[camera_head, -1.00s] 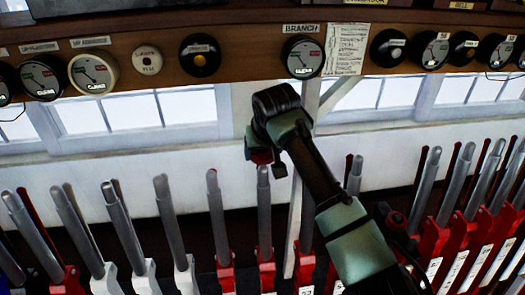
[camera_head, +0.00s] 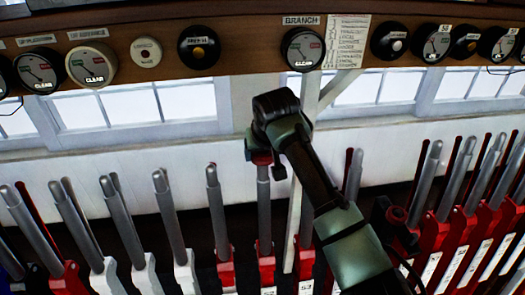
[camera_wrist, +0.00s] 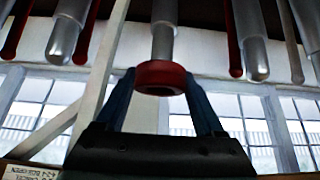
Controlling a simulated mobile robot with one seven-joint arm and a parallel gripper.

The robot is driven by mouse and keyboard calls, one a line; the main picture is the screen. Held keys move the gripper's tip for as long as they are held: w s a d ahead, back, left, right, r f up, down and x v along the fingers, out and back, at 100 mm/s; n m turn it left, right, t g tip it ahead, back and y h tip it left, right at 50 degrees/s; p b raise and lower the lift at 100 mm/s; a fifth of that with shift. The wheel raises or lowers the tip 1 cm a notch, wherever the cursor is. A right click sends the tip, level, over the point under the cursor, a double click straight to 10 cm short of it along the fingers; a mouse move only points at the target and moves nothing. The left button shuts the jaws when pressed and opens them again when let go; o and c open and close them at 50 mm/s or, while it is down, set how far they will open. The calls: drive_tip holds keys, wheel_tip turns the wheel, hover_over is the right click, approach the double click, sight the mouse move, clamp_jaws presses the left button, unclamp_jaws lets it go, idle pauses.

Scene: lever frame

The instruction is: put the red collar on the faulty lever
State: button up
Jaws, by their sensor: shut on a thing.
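My gripper (camera_head: 264,146) is shut on the red collar (camera_head: 262,158), at the top of a silver lever (camera_head: 264,195) near the middle of the row. In the wrist view the red collar (camera_wrist: 160,77) sits between the two dark blue fingers (camera_wrist: 160,84), with its dark hole facing the camera. The lever (camera_wrist: 163,38) runs in line with the collar and meets it from above in that picture. I cannot tell how far the lever tip is inside the ring. The lever's lower part has a red base.
Neighbouring levers (camera_head: 216,205) stand close on the left, and a lever (camera_head: 353,178) stands to the right behind my arm. A shelf with round dials (camera_head: 302,48) runs above, one labelled BRANCH. A pale slanted post (camera_wrist: 100,75) stands close to the gripper.

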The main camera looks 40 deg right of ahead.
drive_tip(key=shift+a+f, duration=0.1)
drive_tip(key=shift+f, duration=0.45)
drive_tip(key=shift+s+a+f+b, duration=0.15)
drive_tip(key=shift+f+b, duration=0.2)
drive_tip(key=shift+f, duration=0.3)
drive_tip(key=shift+s+d+f+b, duration=0.1)
drive_tip(key=shift+f+b, duration=0.2)
drive_tip(key=shift+f, duration=0.3)
drive_tip(key=shift+f, duration=0.2)
drive_tip(key=o, duration=1.3)
drive_tip(key=shift+c, duration=0.2)
drive_tip(key=shift+s, duration=0.1)
